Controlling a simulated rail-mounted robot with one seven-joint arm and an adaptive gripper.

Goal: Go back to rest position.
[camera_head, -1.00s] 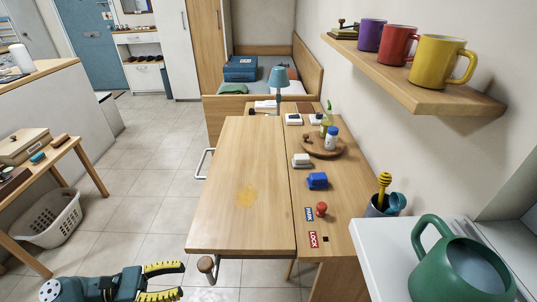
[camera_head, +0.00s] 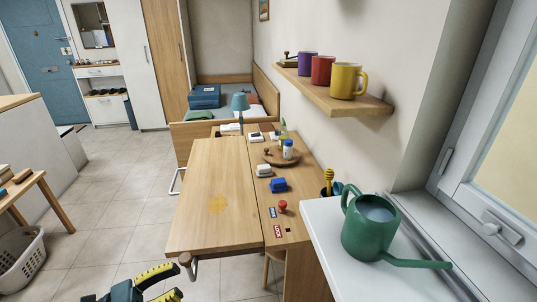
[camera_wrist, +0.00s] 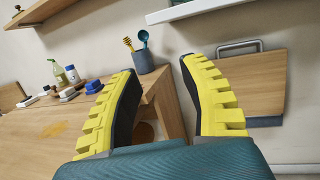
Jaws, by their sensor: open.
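My gripper (camera_head: 163,284) shows at the bottom of the head view, left of the table's near end. Its yellow ribbed fingers are apart with nothing between them. In the wrist view my gripper (camera_wrist: 160,95) is also open and empty, and the wooden table (camera_wrist: 60,135) lies beyond the left finger. The same wooden table (camera_head: 213,225) stands in the middle of the head view, with a yellowish stain on its top. My gripper looks apart from the table and everything on it.
A green watering can (camera_head: 372,232) stands on a white sill at right. A shelf (camera_head: 335,98) with three mugs hangs above. A blue block (camera_head: 278,185), a red knob (camera_head: 282,206) and several small items line the table's right side. A laundry basket (camera_head: 18,262) stands left. Floor between is clear.

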